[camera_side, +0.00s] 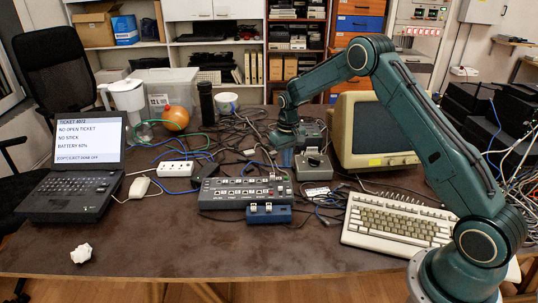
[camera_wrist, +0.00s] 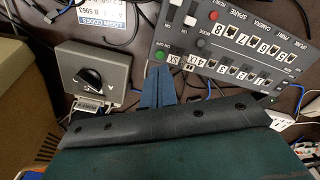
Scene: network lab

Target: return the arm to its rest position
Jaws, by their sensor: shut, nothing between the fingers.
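A small grey box (camera_side: 316,169) with a black knob on top stands in the middle of the table. In the wrist view the box (camera_wrist: 112,66) shows its round black knob (camera_wrist: 89,80) with a pale pointer mark. My gripper (camera_side: 287,160) points down just left of the box in the side view, apart from the knob. Its blue fingers (camera_wrist: 158,75) are together and empty in the wrist view, between the box and a grey button panel (camera_wrist: 222,50). The panel also shows in the side view (camera_side: 240,197).
A blue unit with two pale switches (camera_side: 268,214) sits before the panel. A white power strip (camera_side: 175,169), loose cables, an old monitor (camera_side: 370,130) and a keyboard (camera_side: 398,221) surround the area. A laptop (camera_side: 75,170) stands at left. The front table is mostly clear.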

